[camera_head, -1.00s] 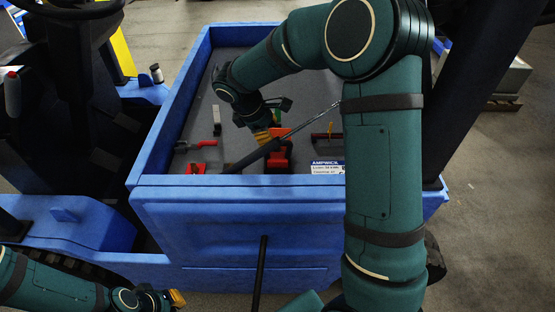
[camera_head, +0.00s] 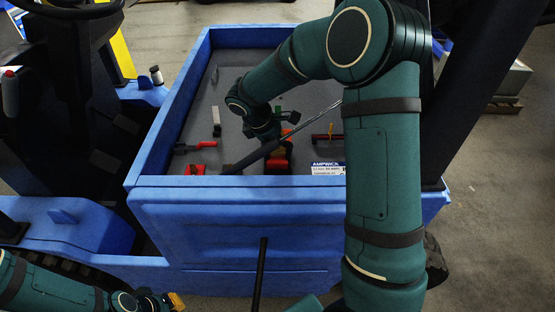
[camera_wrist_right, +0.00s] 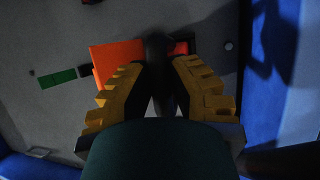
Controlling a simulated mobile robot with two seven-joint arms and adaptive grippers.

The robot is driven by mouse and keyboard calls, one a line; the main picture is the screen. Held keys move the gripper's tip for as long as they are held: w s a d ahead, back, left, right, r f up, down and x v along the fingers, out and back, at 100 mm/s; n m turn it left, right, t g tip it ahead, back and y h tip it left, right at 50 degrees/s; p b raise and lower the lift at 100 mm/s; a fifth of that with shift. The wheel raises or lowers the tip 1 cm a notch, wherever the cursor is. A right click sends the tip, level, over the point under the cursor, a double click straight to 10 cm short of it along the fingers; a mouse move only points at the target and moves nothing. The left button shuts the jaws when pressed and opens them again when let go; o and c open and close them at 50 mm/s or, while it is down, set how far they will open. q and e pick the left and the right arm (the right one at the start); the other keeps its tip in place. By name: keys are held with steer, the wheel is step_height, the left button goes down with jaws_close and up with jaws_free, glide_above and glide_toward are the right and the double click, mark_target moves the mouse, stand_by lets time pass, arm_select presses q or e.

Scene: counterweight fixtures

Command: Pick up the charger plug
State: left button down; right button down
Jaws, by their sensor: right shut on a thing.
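My right gripper (camera_wrist_right: 160,92) reaches down into the blue cart bed (camera_head: 160,150). In the right wrist view its yellow fingers are closed on a dark, rounded thing (camera_wrist_right: 158,48). I cannot tell whether this is the charger plug, as it is in shadow and partly hidden. In the head view my right wrist and a dark bar hide most of this gripper. An orange-red thing (camera_wrist_right: 113,58) lies right by the fingers. My left gripper (camera_head: 176,301) is low at the bottom left, outside the cart; its jaw opening is not clear.
In the bed lie a red-handled tool (camera_head: 200,144), a red piece (camera_head: 195,169), a dark red thing with a yellow part (camera_head: 328,136) and a white-blue label box (camera_head: 327,168). A dark bar (camera_head: 248,158) slants across the bed. The bed's left rear is mostly clear.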

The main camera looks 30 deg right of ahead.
step_height(320, 180, up, 9)
steer(key=shift+r+p, duration=0.1)
steer(key=shift+p, duration=1)
steer(key=shift+r+p, duration=0.3)
steer(key=shift+r, duration=0.3)
steer(key=shift+r+p, duration=0.4)
